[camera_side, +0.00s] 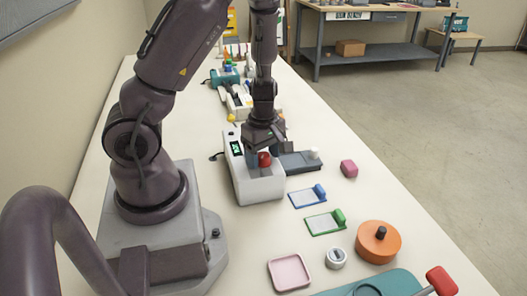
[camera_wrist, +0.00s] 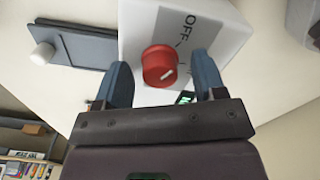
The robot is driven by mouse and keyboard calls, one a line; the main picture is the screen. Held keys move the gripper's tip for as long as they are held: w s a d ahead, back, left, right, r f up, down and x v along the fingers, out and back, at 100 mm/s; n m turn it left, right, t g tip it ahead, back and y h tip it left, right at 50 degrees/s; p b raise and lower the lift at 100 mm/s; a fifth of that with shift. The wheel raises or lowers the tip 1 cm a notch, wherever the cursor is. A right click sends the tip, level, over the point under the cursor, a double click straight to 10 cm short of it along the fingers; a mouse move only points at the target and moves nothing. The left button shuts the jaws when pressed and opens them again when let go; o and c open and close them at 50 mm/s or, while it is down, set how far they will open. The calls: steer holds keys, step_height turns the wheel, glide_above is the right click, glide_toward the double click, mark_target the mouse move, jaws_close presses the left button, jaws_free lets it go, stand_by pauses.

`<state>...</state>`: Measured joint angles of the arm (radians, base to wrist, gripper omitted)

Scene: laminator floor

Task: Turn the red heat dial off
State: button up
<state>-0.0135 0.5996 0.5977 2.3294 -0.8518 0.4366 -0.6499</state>
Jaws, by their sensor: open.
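The red heat dial (camera_wrist: 160,66) sits on the white and grey laminator box (camera_wrist: 135,30), which also shows in the side view (camera_side: 258,187). In the side view the dial (camera_side: 265,160) is partly hidden by my gripper (camera_side: 264,155). "OFF" is printed on the panel at the dial's upper right in the wrist view. The dial's white mark lies on its lower right part and slants up to the right, off the lettering. My gripper (camera_wrist: 161,61) is open, with one blue finger on each side of the dial. Gaps show between the fingers and dial.
A dark grey tray (camera_side: 300,163) with a white knob (camera_side: 314,153) adjoins the box. A lit green display (camera_side: 237,148) is on the box.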

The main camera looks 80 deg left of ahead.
mark_target(262, 156)
step_height(262, 156, up, 13)
stand_by(0.5)
stand_by(0.3)
steer(key=d+r+m+t+h, duration=0.15)
steer(key=d+r+m, duration=0.25)
steer(key=d+m, duration=0.95)
steer(key=s+d+r+m+t+y, duration=0.1)
steer(key=s+r+m+t, duration=0.3)
steer(key=r+m, duration=0.5)
steer(key=shift+s+d, duration=0.3)
steer(key=shift+d, duration=0.1)
steer(key=shift+y, duration=0.25)
